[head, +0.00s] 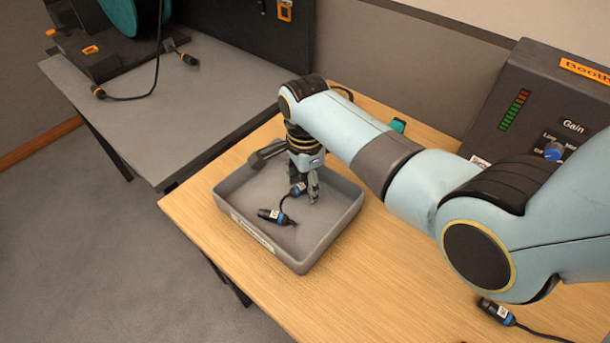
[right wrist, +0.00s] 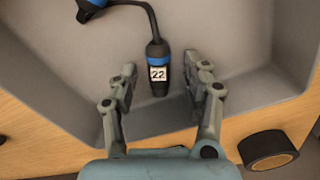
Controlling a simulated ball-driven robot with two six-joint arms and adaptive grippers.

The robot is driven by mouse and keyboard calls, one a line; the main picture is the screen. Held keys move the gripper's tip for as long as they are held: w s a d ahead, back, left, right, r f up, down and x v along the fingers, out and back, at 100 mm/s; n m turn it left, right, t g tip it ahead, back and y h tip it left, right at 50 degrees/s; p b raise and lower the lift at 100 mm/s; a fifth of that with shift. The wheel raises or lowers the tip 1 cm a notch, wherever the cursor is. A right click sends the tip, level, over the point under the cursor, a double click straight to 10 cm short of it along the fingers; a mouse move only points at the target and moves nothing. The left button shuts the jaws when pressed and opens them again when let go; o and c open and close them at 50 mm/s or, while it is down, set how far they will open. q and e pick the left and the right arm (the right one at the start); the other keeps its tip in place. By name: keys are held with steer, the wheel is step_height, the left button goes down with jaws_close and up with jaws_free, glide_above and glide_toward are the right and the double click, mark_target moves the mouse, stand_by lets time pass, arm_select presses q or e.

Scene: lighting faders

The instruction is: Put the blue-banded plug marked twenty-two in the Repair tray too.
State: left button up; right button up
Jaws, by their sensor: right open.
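A grey tray (head: 335,229) stands on the wooden table; the label on its front wall is too small to read. In the right wrist view, a black plug (right wrist: 158,70) with a blue band and a white "22" label is inside the tray, between my fingers. A black cable joins it to another blue-banded end (right wrist: 92,7). In the head view, one end (head: 272,215) lies on the tray floor, the other (head: 298,189) by my fingers. My right gripper (head: 305,195) is open, pointing down into the tray; it also shows in the right wrist view (right wrist: 162,75).
Another blue-banded plug (head: 495,311) with a cable lies at the table's lower right. A dark console (head: 540,105) with a Gain knob stands at the back right. A grey table (head: 200,95) at left holds a cable with orange-marked plugs.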

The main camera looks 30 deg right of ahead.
mark_target(305, 184)
step_height(305, 184, up, 12)
steer(key=p, duration=0.1)
steer(key=shift+r, duration=0.15)
stand_by(0.6)
